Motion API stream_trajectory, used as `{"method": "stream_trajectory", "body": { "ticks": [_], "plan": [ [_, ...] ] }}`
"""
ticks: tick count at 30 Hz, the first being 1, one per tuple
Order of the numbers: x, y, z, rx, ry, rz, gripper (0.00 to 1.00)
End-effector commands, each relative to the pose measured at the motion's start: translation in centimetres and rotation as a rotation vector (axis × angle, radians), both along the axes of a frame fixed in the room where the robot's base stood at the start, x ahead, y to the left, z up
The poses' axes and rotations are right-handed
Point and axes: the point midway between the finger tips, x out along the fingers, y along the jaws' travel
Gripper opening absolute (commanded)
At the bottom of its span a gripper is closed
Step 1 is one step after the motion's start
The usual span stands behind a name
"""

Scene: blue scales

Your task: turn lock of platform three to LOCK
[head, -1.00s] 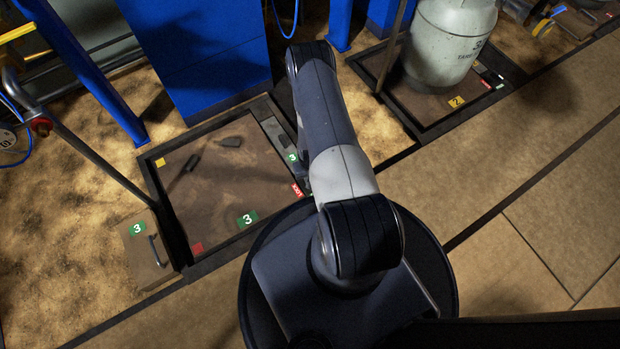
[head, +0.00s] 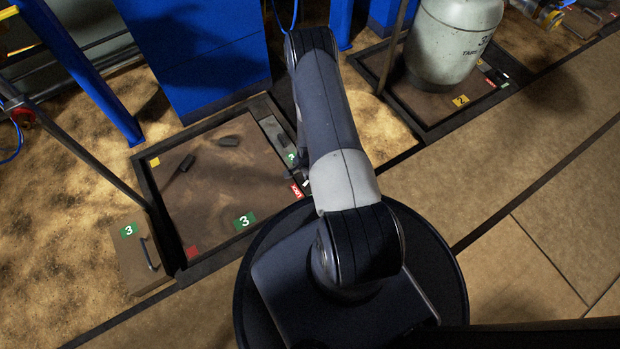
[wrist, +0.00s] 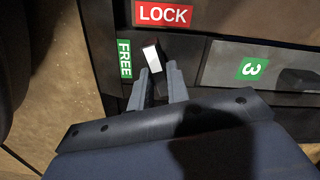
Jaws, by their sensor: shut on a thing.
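In the wrist view the lock handle (wrist: 151,58) of platform three is a small pale lever with a dark side, tilted slightly. It sits right of the green FREE label (wrist: 125,59) and below the red LOCK label (wrist: 163,14). My gripper (wrist: 160,75) has its two fingers on either side of the lever's near end, shut on it. In the head view the platform (head: 222,190) is a brown plate marked with a green 3, and its red LOCK label (head: 296,191) shows at its right edge. My arm hides the gripper and lever there.
A grey gas cylinder (head: 452,40) stands on platform two at the upper right. Blue scale housings (head: 195,50) stand behind. A box with a handle (head: 140,258) lies left of platform three. The floor at the right is clear.

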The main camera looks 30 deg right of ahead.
Motion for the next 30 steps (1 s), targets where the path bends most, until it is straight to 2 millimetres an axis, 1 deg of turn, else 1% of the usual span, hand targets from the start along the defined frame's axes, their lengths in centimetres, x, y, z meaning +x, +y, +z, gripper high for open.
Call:
{"method": "stream_trajectory", "body": {
  "ticks": [6,12,21,30],
  "plan": [
    [0.05,-0.03,-0.09,-0.001,-0.001,-0.173,0.00],
    [0.06,-0.05,-0.04,0.000,-0.002,-0.287,0.00],
    [0.05,-0.05,-0.01,0.000,-0.002,-0.369,0.00],
    [0.05,-0.06,0.01,-0.001,-0.001,-0.381,0.00]
  ]
}}
